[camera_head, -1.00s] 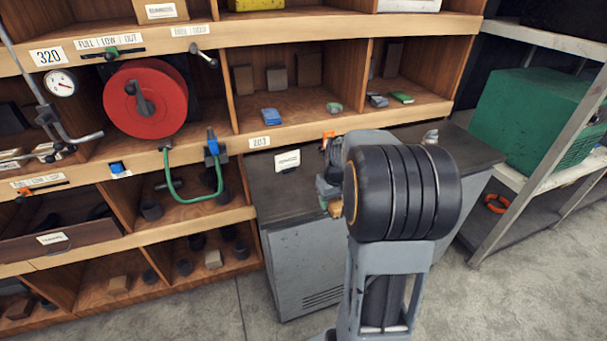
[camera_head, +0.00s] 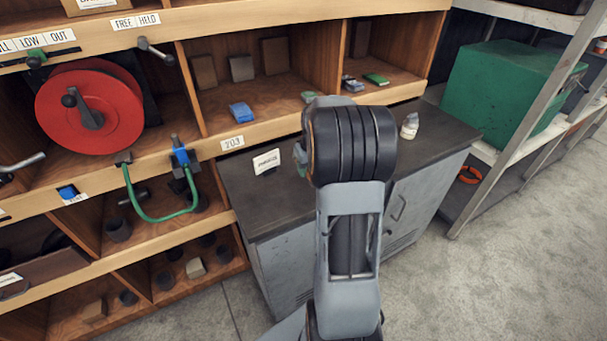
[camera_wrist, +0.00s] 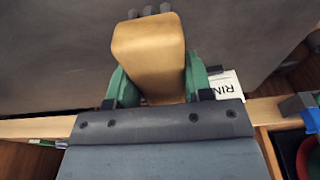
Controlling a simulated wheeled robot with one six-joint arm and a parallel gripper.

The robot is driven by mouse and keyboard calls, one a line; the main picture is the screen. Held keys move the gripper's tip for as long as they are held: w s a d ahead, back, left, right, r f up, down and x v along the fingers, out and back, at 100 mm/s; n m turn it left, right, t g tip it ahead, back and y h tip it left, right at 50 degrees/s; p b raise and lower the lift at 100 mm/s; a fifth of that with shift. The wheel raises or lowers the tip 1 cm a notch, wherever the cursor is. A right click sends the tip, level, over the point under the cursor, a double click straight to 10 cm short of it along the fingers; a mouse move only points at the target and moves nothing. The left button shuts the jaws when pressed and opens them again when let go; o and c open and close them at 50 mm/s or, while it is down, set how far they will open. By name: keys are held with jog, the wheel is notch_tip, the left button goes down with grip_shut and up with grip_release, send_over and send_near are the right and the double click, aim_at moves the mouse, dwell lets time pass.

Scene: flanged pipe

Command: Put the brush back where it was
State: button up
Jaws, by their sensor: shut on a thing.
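The brush (camera_wrist: 150,50) fills the top middle of the wrist view, showing a tan, wood-coloured body with dark tufts at its far end. My gripper (camera_wrist: 156,82) is shut on it, with a green finger at each side. The brush is over the dark grey worktop (camera_head: 240,200); I cannot tell whether it touches it. In the head view my arm hides the brush and most of the gripper.
A white card (camera_head: 267,160) stands on the worktop's left, and a white bottle (camera_head: 410,125) at its right. Behind are wooden shelves with a blue block (camera_head: 241,112) and a red reel (camera_head: 90,110). A green box (camera_head: 505,88) sits on the right rack.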

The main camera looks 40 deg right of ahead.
jog(key=shift+w+a+f+p, duration=0.1)
jog(key=shift+w+f+p, duration=0.05)
jog(key=shift+w+f, duration=0.65)
jog(key=shift+w+f+p, duration=0.15)
jog(key=shift+w+f, duration=0.4)
jog(key=shift+f, duration=1.75)
jog(key=shift+f, duration=0.15)
jog(key=o, duration=0.9)
